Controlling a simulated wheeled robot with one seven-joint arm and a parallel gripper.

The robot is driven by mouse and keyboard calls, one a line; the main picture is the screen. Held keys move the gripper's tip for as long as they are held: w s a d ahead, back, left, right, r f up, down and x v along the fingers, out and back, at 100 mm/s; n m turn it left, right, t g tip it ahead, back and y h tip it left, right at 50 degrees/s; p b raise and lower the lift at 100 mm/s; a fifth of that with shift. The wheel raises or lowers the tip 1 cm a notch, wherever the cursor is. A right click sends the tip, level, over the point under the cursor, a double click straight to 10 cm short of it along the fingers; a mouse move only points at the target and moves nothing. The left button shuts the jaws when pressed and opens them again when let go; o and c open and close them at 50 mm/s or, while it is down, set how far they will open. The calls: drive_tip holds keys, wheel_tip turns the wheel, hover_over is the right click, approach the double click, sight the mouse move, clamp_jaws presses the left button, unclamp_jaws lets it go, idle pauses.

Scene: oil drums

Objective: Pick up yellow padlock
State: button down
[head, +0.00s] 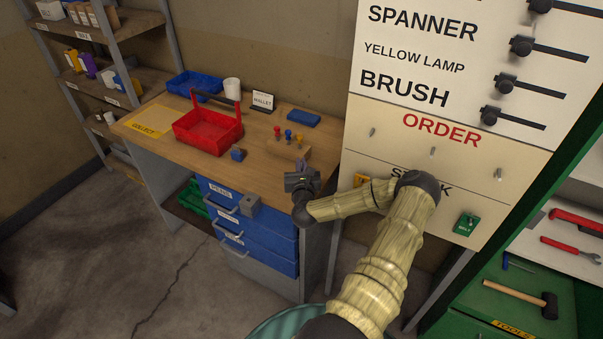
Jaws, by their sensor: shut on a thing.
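A green padlock-like tag (466,224) hangs on the lower right of the board.
The bench holds a red basket (208,131), a blue tray (194,84), a white cup (232,88), a small blue block (238,154) and a wooden stand with coloured pegs (289,149). Blue drawers (250,235) are below. A green cabinet (520,290) stands right.

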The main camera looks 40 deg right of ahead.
wheel_tip(320, 180, up, 7)
drive_tip(key=shift+d+f+b, duration=0.1)
drive_tip(key=shift+b, duration=0.4)
drive_tip(key=shift+s, duration=0.15)
